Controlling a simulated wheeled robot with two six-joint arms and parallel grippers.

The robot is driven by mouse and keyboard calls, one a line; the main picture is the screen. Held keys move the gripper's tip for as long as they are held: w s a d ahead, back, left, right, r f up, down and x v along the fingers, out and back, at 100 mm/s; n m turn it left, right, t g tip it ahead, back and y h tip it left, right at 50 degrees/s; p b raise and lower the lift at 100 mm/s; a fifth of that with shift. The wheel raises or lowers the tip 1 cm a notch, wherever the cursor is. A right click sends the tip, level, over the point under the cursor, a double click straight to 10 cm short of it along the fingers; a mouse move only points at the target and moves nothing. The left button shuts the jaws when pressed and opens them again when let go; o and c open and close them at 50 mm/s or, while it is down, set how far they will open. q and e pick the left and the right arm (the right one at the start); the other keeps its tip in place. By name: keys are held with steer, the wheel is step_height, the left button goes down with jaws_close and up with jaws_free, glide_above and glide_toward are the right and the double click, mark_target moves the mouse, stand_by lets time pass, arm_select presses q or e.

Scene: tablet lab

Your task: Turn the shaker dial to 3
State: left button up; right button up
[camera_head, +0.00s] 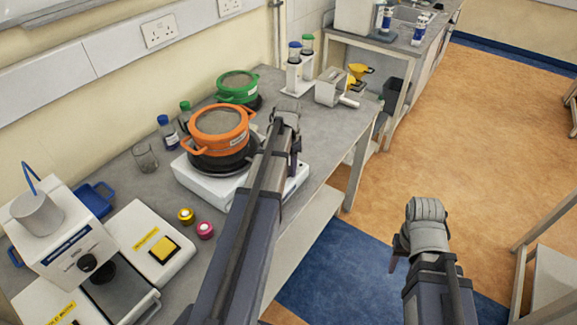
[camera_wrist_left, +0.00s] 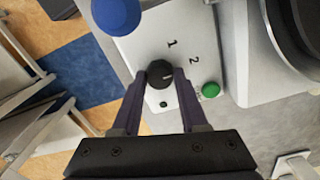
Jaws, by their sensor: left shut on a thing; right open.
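The white shaker (camera_head: 192,178) stands on the grey bench with an orange sieve-like pan (camera_head: 218,138) on top. In the left wrist view its front panel (camera_wrist_left: 205,25) carries the numerals 1 and 2, a green button (camera_wrist_left: 210,89) and a black dial (camera_wrist_left: 160,84). The dial has a small light mark towards its right side. My left gripper (camera_wrist_left: 160,72) is shut on the dial, one finger on each side. In the head view my left arm hides the dial. My right gripper (camera_head: 396,252) is open and empty, away from the bench over the floor.
A green pan (camera_head: 238,88) stands behind the orange one. Bottles (camera_head: 167,130), a beaker (camera_head: 145,156), two small round pots (camera_head: 205,229) and a white machine (camera_head: 60,240) are to the left.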

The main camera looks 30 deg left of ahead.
arm_select(q)
jaws_close()
steer(key=m, duration=0.5)
steer(key=shift+m, duration=0.3)
steer(key=m, duration=0.6)
stand_by(0.6)
steer(key=o, duration=0.8)
jaws_free()
